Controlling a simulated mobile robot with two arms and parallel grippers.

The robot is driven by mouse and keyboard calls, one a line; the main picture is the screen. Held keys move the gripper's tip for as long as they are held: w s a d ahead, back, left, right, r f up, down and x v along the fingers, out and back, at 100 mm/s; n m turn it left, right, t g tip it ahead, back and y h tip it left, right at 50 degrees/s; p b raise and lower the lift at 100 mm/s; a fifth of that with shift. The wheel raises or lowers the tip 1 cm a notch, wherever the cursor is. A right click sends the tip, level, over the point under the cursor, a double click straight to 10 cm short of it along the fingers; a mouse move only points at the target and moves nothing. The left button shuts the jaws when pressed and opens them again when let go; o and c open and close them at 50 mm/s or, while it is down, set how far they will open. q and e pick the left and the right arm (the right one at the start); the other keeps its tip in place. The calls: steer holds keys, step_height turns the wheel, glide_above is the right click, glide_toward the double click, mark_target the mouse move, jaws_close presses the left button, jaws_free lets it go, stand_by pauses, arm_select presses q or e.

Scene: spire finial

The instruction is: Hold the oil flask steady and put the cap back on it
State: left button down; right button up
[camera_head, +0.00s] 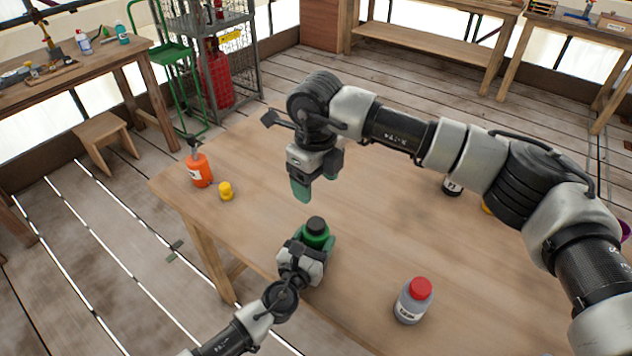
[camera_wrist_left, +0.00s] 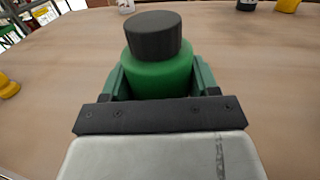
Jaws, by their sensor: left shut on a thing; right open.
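A green flask (camera_head: 317,234) with a black cap (camera_head: 316,224) stands near the table's front edge. My left gripper (camera_head: 311,246) is shut around its body. The left wrist view shows the flask (camera_wrist_left: 158,74) upright between the fingers, with the cap (camera_wrist_left: 153,36) sitting on its top; whether it is screwed tight cannot be told. My right gripper (camera_head: 318,178) is open and empty, fingers pointing down, above the table behind the flask and apart from the cap. The flask's lower part is hidden by my left gripper.
On the wooden table (camera_head: 260,150), an orange bottle (camera_head: 201,171) and a small yellow object (camera_head: 226,191) stand at the left. A grey bottle with a red lid (camera_head: 412,300) stands at the right front. A dark labelled container (camera_head: 452,186) is partly behind my right arm.

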arm_select(q)
steer(key=shift+c, duration=0.9)
jaws_free()
steer(key=v, duration=1)
steer(key=shift+s+a+b, duration=0.2)
steer(key=shift+s+b, duration=0.1)
